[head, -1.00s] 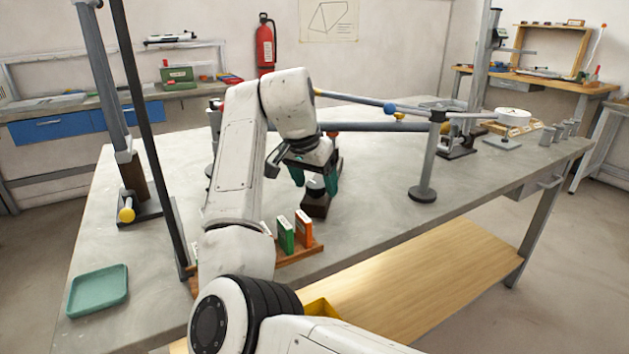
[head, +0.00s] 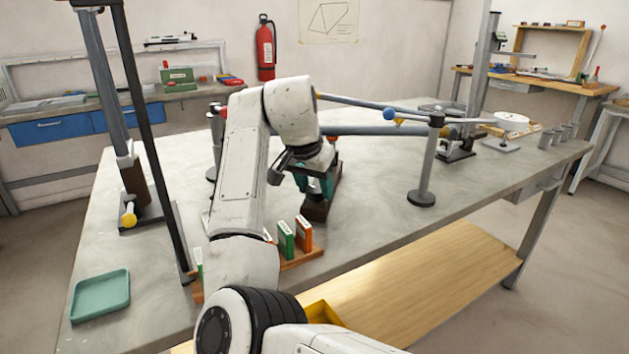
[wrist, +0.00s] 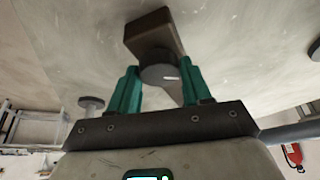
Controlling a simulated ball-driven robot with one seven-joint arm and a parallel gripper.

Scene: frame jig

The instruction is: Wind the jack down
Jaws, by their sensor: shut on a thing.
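The jack shows in the head view as a dark brown base (head: 318,210) standing on the grey table, under the middle of the frame's bars. In the wrist view its brown block (wrist: 155,32) and a round grey knob (wrist: 160,76) show. My gripper (head: 316,187) has teal fingers and points down over the jack. In the wrist view the gripper (wrist: 162,78) has one finger on each side of the knob and is shut on it. The wrist and fingers hide most of the jack's upper part in the head view.
A grey post (head: 427,165) stands right of the jack. A long grey bar (head: 375,130) runs behind my wrist. A rack with green and orange blocks (head: 287,240) lies close in front. A green tray (head: 101,295) is at the front left. The table's right front is clear.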

